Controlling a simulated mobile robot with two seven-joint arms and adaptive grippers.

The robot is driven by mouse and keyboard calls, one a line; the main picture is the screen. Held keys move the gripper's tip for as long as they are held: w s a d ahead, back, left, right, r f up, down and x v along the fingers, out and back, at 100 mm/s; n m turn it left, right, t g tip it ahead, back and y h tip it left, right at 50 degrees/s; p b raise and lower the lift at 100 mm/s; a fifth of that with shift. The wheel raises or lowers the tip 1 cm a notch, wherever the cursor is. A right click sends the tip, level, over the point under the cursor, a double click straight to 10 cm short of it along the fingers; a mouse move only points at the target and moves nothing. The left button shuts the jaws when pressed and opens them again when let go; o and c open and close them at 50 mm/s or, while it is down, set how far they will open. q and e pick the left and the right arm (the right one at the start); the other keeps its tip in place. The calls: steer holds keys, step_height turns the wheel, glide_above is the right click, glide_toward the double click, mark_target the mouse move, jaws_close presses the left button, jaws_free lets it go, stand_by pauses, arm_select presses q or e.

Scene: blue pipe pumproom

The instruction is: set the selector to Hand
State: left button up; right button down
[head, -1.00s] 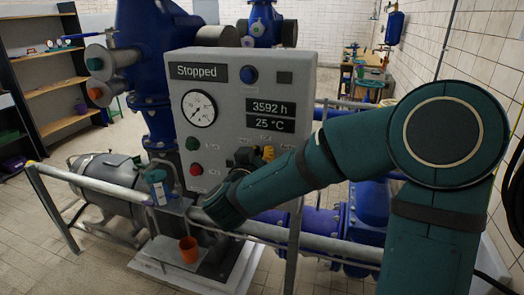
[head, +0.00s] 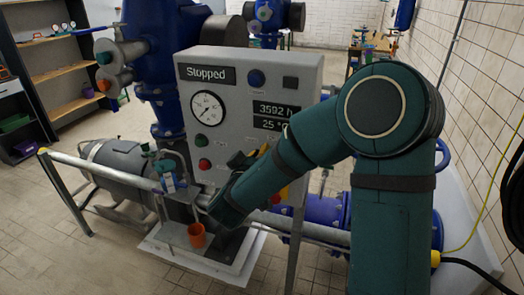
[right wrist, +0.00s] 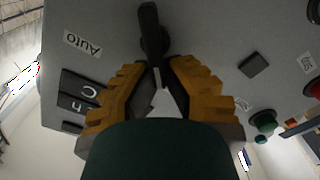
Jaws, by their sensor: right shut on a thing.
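The grey control panel (head: 225,140) stands in the middle of the head view. Its black selector (head: 238,159) is on the lower part of the face, partly hidden by my right arm. In the right wrist view the selector's dark handle (right wrist: 151,35) runs between the yellow fingers of my right gripper (right wrist: 160,75), which is shut on it. An upside-down "Auto" label (right wrist: 82,42) is beside the selector. The "Hand" label cannot be made out. In the head view my right gripper (head: 262,165) is mostly behind its own arm. My left gripper is not in view.
The panel has a "Stopped" display (head: 207,73), a gauge (head: 206,108), a green button (head: 201,140) and a red button (head: 205,164). A metal rail (head: 115,172) runs in front. An orange cup (head: 196,235) stands below the panel. Blue pipes (head: 315,208) are behind.

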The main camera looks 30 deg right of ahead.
stand_by(0.4)
steer(key=c, duration=1)
jaws_free()
steer(key=v, duration=1.2)
steer(key=shift+w, duration=0.1)
